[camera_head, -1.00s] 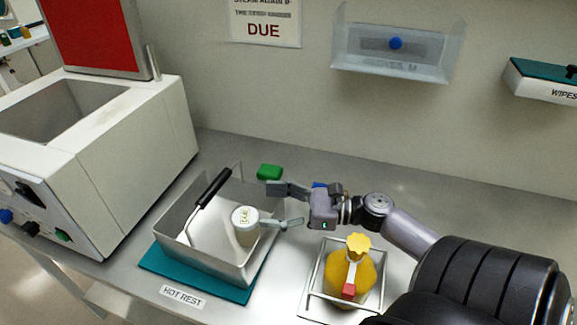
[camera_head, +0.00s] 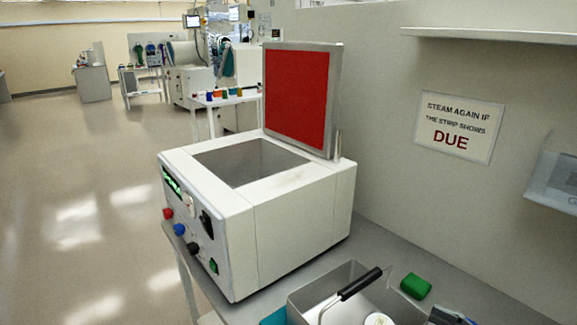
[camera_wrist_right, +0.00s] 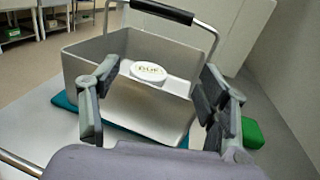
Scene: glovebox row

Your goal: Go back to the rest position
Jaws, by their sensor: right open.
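My right gripper (camera_wrist_right: 160,100) is open in the right wrist view, its two fingers apart in front of a metal basket. Only a fingertip part of it shows at the bottom right edge of the head view. The metal basket (camera_head: 330,288) with a black handle (camera_head: 361,283) stands on a teal mat (camera_head: 273,317). A jar with a white labelled lid (camera_head: 378,319) is inside the basket; the lid (camera_wrist_right: 148,71) also shows between the fingers in the wrist view. Nothing visible is held. My left gripper is not in view.
A white steamer (camera_head: 275,220) with its red-lined lid (camera_head: 300,100) raised stands left of the basket. A wall with a DUE sign (camera_head: 458,127), a shelf (camera_head: 490,36) and a clear holder (camera_head: 556,180) bounds the right. Open floor lies left.

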